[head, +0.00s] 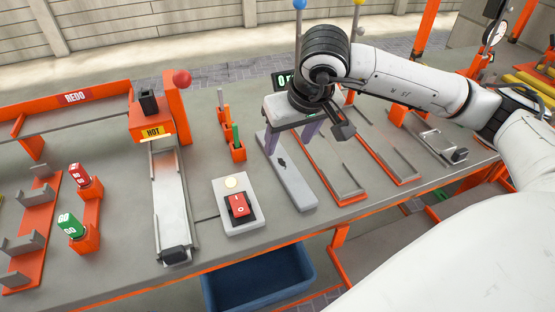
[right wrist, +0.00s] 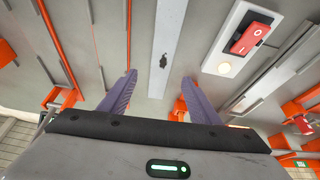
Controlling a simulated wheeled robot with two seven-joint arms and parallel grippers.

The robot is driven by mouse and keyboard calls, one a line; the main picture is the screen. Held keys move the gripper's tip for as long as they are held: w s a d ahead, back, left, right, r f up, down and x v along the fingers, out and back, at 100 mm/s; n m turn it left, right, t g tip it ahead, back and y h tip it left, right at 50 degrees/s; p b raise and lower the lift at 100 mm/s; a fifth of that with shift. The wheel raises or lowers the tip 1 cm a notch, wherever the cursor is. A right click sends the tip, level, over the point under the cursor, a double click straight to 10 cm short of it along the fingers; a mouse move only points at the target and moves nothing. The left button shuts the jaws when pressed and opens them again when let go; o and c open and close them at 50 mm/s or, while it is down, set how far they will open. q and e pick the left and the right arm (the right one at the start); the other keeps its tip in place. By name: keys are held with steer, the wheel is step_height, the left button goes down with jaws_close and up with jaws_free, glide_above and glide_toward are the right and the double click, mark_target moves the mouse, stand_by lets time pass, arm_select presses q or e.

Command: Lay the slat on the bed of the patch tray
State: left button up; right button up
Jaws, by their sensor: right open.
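A long light-grey slat (head: 295,185) with a dark blemish lies on the table in the head view. It also shows in the right wrist view (right wrist: 167,40), running between the finger lines. My right gripper (head: 291,139) is open and empty above the slat's far part, its purple fingers pointing down, one on each side. In the right wrist view my right gripper (right wrist: 160,88) shows a wide gap. A long grey channel tray (head: 170,205) runs from the box marked HOT; I cannot tell whether it is the patch tray. My left gripper is not in view.
A red switch (head: 240,206) on a pale base stands left of the slat. An orange holder (head: 232,147) with upright sticks is behind it. Orange-edged trays (head: 345,190) lie to the right. A blue bin (head: 258,280) is below the front edge.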

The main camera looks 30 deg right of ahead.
mark_target(283, 162)
steer(key=shift+f, duration=0.9)
steer(key=x, duration=0.4)
steer(key=p+x, duration=0.1)
steer(key=x, duration=0.1)
steer(key=shift+s+a+f, duration=0.1)
steer(key=shift+s, duration=0.2)
steer(key=c, duration=1.3)
